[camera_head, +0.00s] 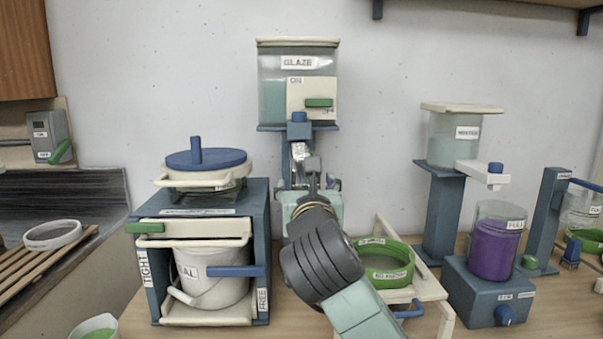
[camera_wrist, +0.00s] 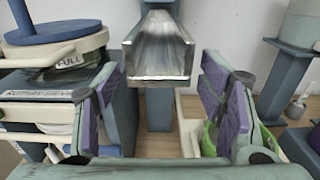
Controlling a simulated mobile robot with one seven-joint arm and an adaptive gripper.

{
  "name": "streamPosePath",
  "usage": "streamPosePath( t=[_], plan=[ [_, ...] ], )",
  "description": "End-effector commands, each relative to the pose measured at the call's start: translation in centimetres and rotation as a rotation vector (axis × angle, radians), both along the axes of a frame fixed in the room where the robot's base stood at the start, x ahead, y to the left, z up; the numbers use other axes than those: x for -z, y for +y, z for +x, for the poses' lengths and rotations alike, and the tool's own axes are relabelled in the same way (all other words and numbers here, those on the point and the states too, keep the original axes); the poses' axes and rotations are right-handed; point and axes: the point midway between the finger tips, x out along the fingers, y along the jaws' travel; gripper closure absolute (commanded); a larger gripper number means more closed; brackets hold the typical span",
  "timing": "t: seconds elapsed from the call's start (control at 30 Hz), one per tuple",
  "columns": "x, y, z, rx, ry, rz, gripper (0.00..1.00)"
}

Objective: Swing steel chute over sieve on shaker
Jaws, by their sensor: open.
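The steel chute (camera_head: 299,152) sticks out toward me below the glaze tank (camera_head: 272,100). In the wrist view the chute (camera_wrist: 158,55) is an open-topped metal channel, its near end facing me. My gripper (camera_head: 312,182) is open. In the wrist view its purple-padded fingers (camera_wrist: 165,105) stand apart to the left and right of the chute's line, and nothing is held. The green sieve (camera_head: 388,272) sits on the cream shaker frame (camera_head: 430,285), right of my arm. The chute's end is left of the sieve, not over it. My arm hides part of the shaker.
A blue stand (camera_head: 262,210) with a lidded pot (camera_head: 205,175) on top and a white bucket (camera_head: 210,275) inside stands close on the left. A blue post with a tank (camera_head: 455,140) and a purple-filled jar (camera_head: 497,245) stand on the right. The chute's post (camera_wrist: 158,110) rises behind it.

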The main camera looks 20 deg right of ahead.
Motion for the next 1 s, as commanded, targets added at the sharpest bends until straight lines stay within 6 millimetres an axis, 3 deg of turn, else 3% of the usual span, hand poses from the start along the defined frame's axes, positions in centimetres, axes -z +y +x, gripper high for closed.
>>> streamPosePath(
  t=[0.1,0.33,0.7,1.0],
  plan=[
    [-0.3,-0.6,2.2,-0.001,0.003,0.002,0.37],
    [-0.1,-1.4,5.0,-0.002,0.002,0.002,0.37],
    [0.0,-1.5,5.5,-0.003,0.0,-0.001,0.37],
    [0.0,-1.5,5.5,-0.003,0.0,-0.001,0.56]
  ],
)
